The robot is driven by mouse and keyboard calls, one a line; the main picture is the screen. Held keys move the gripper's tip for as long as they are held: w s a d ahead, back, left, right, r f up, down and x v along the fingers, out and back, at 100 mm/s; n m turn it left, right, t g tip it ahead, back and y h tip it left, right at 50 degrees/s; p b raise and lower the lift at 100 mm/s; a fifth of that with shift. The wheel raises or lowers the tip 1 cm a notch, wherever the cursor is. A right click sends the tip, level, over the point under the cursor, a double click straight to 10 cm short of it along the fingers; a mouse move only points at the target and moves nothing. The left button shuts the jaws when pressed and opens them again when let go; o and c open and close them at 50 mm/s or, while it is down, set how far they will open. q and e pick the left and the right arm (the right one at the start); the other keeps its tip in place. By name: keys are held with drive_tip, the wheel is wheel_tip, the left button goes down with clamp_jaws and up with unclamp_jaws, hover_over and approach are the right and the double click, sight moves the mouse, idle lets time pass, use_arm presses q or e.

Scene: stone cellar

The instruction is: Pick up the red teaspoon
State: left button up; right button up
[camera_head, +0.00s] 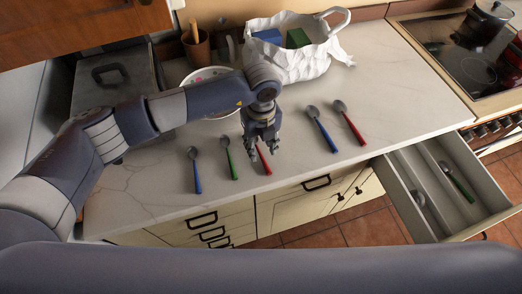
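A red-handled spoon (264,166) lies near the counter's front edge, with its bowl end hidden under my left gripper (264,153). The gripper points down over this spoon, with its fingers spread apart. I cannot tell whether they touch the spoon. A second, larger-looking red-handled spoon (351,123) lies farther right, clear of the gripper. My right gripper is not in view.
Blue (196,174) and green (230,160) spoons lie left of the gripper, and another blue spoon (322,130) to the right. A white bag (305,66) and partly hidden bowl (203,75) stand behind. An open drawer (400,197) juts out at right.

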sight(260, 154)
use_arm(q)
wheel_tip(260, 154, down, 2)
drive_tip(key=shift+s+p, duration=0.1)
drive_tip(key=shift+p, duration=0.2)
drive_tip(key=shift+f, duration=0.35)
drive_tip(key=shift+c, duration=1)
clamp_jaws()
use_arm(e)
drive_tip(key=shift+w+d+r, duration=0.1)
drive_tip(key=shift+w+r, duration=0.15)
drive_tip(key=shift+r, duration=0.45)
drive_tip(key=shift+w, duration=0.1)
